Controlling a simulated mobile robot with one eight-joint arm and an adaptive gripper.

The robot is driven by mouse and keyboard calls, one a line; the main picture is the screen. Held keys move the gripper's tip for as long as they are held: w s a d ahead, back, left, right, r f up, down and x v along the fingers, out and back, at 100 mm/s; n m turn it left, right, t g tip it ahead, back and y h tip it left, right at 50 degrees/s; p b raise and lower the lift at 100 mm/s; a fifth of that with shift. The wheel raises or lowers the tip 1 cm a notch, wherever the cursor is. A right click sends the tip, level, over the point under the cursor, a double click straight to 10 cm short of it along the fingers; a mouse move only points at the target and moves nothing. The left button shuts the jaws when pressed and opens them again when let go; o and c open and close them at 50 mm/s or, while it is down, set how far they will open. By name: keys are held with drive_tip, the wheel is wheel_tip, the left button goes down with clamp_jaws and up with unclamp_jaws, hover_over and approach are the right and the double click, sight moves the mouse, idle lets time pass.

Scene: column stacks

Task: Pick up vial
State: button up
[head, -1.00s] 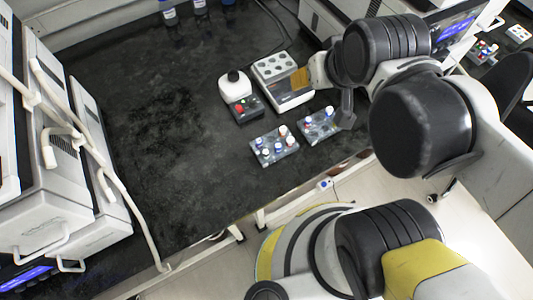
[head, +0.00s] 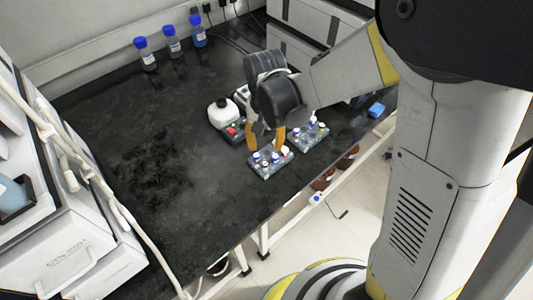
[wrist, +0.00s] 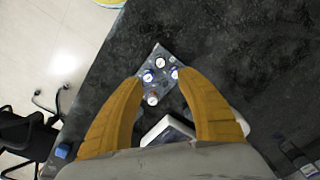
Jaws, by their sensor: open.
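A small grey rack (head: 268,173) holding several capped vials stands on the black bench. It also shows in the wrist view (wrist: 166,87). Its vials have white or blue-rimmed caps, such as one vial (wrist: 153,98) nearest my gripper and a blue-rimmed vial (wrist: 148,76) in the wrist view. Which vial is meant I cannot tell. My gripper (head: 265,149) is over this rack, its orange fingers spread and pointing down. In the wrist view my gripper (wrist: 160,78) is open, with the rack between and beyond the fingertips. Nothing is held. The arm hides part of the bench behind.
A second vial rack (head: 312,139) stands just right of the first. A white-topped device (head: 222,112) is close behind on the left. Blue-capped bottles (head: 147,60) stand along the back. The bench's left-middle is clear; its front edge is near the racks.

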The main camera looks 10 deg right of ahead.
sight(265, 163)
wheel_tip(265, 163, down, 5)
drive_tip(key=shift+w+f+b, duration=0.15)
drive_tip(key=shift+b, duration=0.9)
drive_tip(key=f+b, duration=0.2)
drive_tip(key=f, duration=0.1)
drive_tip(key=f+b, duration=0.1)
drive_tip(key=f, duration=0.1)
drive_tip(key=shift+s+a+f, duration=0.1)
drive_tip(key=shift+s+f, duration=0.05)
drive_tip(key=shift+s, duration=0.15)
clamp_jaws()
